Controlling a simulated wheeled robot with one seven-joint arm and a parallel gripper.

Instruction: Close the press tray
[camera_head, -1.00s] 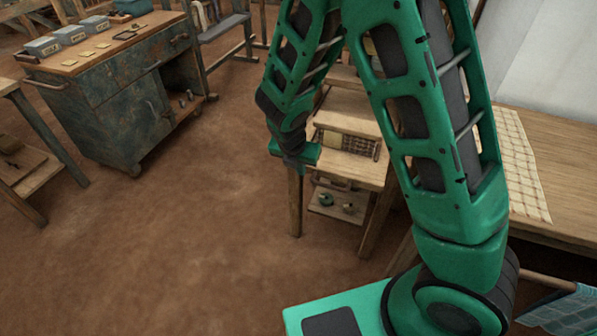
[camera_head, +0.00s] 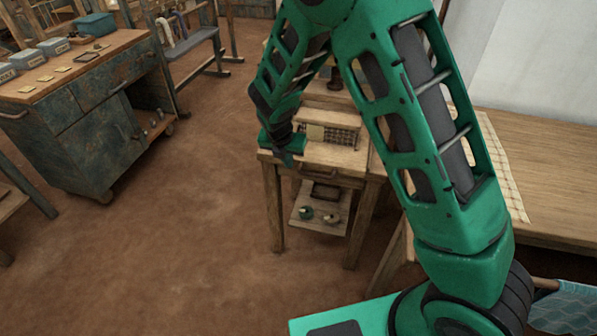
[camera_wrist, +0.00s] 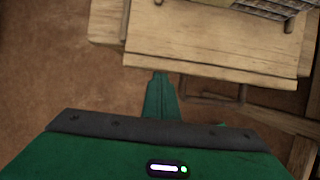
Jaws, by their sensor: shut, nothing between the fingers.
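A small wooden stand (camera_head: 272,200) with a press on it is at the centre of the head view. Its pale wooden top slab, which seems to be the press tray (camera_head: 325,157), juts toward me below a mesh-fronted box (camera_head: 338,136). The slab also shows in the wrist view (camera_wrist: 210,52), with its front edge facing my gripper. A dark bar-like handle (camera_wrist: 210,97) shows just beneath that edge. My gripper (camera_wrist: 160,84) is shut and empty, with its tip close to the front edge. Contact cannot be told. In the head view my gripper (camera_head: 286,157) is at the slab's left front corner.
A lower shelf (camera_head: 300,222) holds small cups. A long wooden table (camera_head: 540,165) with a checked cloth is at the right. A worn metal cabinet (camera_head: 90,125) is at the left. Brown floor between cabinet and stand is clear.

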